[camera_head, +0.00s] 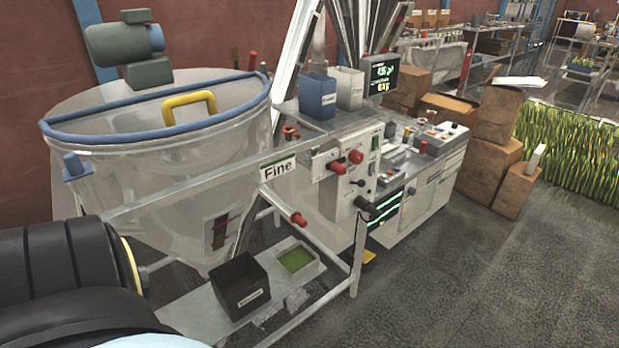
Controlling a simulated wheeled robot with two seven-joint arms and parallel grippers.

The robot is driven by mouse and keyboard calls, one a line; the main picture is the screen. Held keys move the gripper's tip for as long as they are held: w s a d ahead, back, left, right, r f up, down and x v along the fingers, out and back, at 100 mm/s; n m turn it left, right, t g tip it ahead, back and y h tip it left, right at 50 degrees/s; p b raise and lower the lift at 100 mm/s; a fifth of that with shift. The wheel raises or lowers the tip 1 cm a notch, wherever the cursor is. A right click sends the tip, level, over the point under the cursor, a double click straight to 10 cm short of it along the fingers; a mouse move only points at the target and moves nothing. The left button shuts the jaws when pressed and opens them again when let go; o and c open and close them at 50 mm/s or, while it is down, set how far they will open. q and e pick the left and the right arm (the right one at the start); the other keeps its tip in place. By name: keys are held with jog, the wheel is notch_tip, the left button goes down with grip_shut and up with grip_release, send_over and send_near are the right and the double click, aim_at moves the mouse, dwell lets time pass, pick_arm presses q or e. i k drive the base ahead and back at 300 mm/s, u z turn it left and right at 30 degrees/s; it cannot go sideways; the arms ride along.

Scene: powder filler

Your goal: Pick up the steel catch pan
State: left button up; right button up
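A shallow grey metal pan with green material in it, which looks like the steel catch pan (303,275), sits on the low shelf (190,309) of the machine. It is just right of a taller dark open bin (238,287) with a label on its front. The pan lies below the panel with the "Fine" sign (277,169) and a red-tipped outlet (299,219). Neither of my grippers is in view. A black part of my own arm fills the lower left corner and hides part of the vessel's base and the shelf's left end.
A large clear vessel (170,190) with a blue rim and yellow handle stands behind the shelf. A frame leg (358,256) rises at the shelf's right. A blue bin (317,97) and a pale bin (346,87) stand above. Grey floor (470,290) is clear at right.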

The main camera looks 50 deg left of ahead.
aim_at(297, 260)
jog(key=u, duration=0.65)
jog(key=i, duration=1.4)
jog(key=u, duration=1.85)
jog(key=i, duration=0.45)
jog(key=u, duration=0.35)
